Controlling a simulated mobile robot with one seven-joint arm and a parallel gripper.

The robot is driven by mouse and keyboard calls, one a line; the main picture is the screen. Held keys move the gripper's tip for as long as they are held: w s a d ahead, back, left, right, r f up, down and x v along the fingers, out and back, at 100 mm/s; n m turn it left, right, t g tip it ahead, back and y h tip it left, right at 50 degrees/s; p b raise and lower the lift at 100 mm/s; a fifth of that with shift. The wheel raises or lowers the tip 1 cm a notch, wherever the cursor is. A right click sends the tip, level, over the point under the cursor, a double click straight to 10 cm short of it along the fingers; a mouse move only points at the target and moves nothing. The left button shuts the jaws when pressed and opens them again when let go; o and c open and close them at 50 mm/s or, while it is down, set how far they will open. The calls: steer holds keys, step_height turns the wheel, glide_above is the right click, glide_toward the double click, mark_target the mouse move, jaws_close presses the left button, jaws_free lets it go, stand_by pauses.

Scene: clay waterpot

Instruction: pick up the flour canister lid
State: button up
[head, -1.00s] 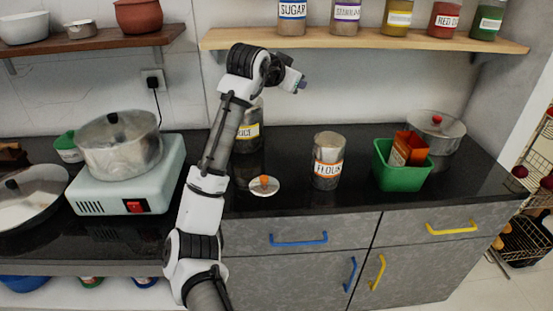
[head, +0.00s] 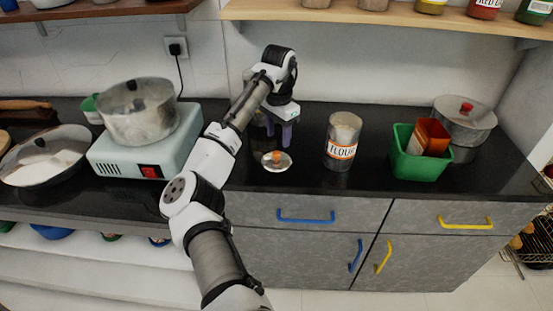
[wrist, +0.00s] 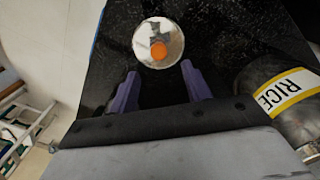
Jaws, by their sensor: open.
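The flour canister lid (head: 276,161) is a small shiny round disc with an orange knob, lying flat on the black counter. It also shows in the wrist view (wrist: 174,36), beyond and between my fingertips. My gripper (head: 279,139) points down just behind the lid, apart from it. In the wrist view its two purple fingers (wrist: 158,78) are open with nothing between them. The flour canister (head: 341,141), a metal jar with an orange-edged FLOUR label, stands upright to the right of the lid.
A RICE canister (wrist: 283,104) is close to the right of my gripper in the wrist view. A green bin (head: 418,165) and a lidded pot (head: 466,120) stand at the right. A stove (head: 150,150) with a pot is at the left. A wooden shelf (head: 400,18) hangs above.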

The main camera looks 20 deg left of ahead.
mark_target(276, 153)
steer(key=f, duration=0.1)
steer(key=f+p, duration=0.1)
steer(key=f, duration=0.2)
steer(key=shift+s+a+f+p, duration=0.15)
steer(key=shift+s+f+p, duration=0.15)
steer(key=shift+s, duration=0.05)
steer(key=shift+f, duration=0.55)
jaws_close()
steer(key=shift+r, duration=0.1)
